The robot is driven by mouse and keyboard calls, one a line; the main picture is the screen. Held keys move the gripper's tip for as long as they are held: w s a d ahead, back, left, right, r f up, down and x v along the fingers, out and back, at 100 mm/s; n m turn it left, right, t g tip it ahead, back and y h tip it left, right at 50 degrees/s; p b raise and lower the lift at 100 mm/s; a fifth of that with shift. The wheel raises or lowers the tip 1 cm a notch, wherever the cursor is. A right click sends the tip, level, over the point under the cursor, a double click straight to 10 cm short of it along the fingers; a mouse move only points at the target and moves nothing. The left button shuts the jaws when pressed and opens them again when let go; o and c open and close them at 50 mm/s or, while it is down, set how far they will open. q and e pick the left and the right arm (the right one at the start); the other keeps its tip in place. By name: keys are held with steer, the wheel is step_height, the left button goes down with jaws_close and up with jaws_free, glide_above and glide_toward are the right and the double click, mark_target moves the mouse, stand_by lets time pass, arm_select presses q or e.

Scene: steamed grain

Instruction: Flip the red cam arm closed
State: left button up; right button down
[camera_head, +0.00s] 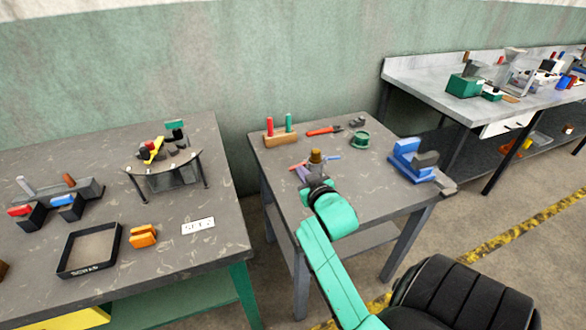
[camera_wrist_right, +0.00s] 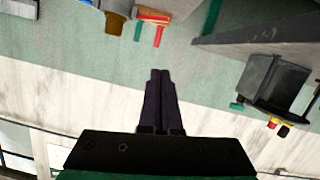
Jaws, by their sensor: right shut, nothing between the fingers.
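A short red bar (camera_head: 298,166) lies at the left of a small brass-topped fixture (camera_head: 316,157) on the middle table. A blue bar (camera_head: 331,157) shows at its right. The red bar looks like the cam arm, but it is small and partly behind my gripper, so its exact pose is unclear. My right gripper (camera_head: 305,174) is beside the fixture, in front of it. In the right wrist view its fingers (camera_wrist_right: 160,75) are together and empty, and the brass top (camera_wrist_right: 115,22) is apart from them near the top edge. My left gripper is not in view.
A wooden block with red and green handles (camera_head: 281,140), red pliers (camera_head: 323,131), a green ring (camera_head: 360,140) and a blue vise (camera_head: 410,160) stand around on the middle table. A left table holds a tray (camera_head: 64,262) and a stand (camera_head: 130,170).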

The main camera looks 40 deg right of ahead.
steer(key=shift+d, duration=0.15)
steer(key=w+d+f, duration=0.1)
steer(key=w+f, duration=0.1)
steer(key=w, duration=0.1)
steer(key=w+d+f, duration=0.1)
steer(key=w+f, duration=0.1)
steer(key=w+d+f+p, duration=0.1)
steer(key=w+d+f, duration=0.1)
steer(key=w, duration=0.1)
steer(key=shift+w+d+f, duration=0.1)
steer(key=shift+w+f, duration=0.1)
steer(key=shift+w, duration=0.15)
steer(key=shift+f, duration=0.15)
